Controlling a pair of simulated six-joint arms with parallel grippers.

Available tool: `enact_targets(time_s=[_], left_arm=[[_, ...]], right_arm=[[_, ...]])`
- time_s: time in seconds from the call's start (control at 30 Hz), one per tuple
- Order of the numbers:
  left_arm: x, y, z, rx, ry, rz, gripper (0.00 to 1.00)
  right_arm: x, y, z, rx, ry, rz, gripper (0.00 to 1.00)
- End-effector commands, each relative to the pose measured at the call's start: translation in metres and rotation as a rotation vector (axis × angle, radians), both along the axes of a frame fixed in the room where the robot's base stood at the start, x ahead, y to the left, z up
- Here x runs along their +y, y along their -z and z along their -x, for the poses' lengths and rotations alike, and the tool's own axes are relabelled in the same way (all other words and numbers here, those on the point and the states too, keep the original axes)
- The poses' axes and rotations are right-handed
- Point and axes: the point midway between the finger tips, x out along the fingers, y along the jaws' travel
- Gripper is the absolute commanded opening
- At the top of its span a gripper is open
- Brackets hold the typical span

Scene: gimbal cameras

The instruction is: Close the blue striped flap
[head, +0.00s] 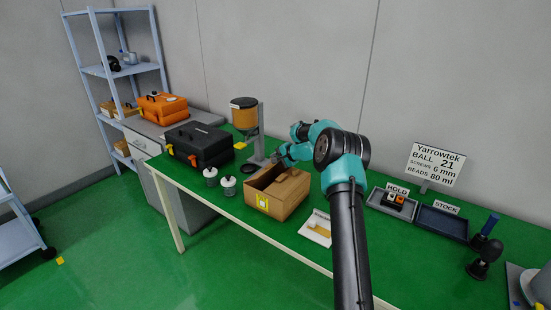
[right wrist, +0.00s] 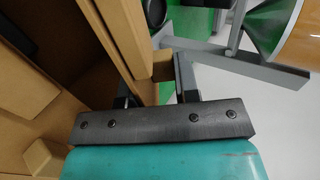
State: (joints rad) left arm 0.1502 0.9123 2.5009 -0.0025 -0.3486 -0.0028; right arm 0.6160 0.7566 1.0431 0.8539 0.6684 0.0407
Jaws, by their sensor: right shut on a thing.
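An open cardboard box (head: 285,200) with a yellow mark on its front stands on the green table. My right gripper (head: 278,157) is at the box's far side. In the right wrist view, a cardboard panel (right wrist: 122,35) runs down between the fingers of my right gripper (right wrist: 158,80), which is shut on it. The panel seems to be a flap of the box, but I see no blue stripes on it. The box's inside (right wrist: 70,45) lies to the left of the panel. The fingertips are partly hidden. My left gripper is not in view.
A dispenser with an orange-brown hopper (head: 243,112) stands close behind the box. Two white-lidded jars (head: 228,186) and a black case (head: 200,145) are to its left.

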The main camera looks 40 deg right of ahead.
Motion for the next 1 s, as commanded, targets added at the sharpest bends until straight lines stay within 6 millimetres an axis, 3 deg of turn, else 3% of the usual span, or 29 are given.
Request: enact_targets(time_s=[0.67, 0.7, 0.9, 1.0], left_arm=[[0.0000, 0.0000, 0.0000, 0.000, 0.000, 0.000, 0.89], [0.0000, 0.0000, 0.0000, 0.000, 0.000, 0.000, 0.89], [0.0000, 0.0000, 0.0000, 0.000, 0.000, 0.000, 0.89], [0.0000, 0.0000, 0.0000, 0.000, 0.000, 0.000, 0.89]], right_arm=[[-0.0026, 0.0052, 0.0057, -0.113, 0.005, -0.023, 0.00], [-0.0026, 0.0052, 0.0057, -0.113, 0.005, -0.023, 0.30], [-0.0024, 0.0052, 0.0056, -0.113, 0.005, -0.023, 0.49], [-0.0023, 0.0053, 0.0055, -0.113, 0.005, -0.023, 0.51]])
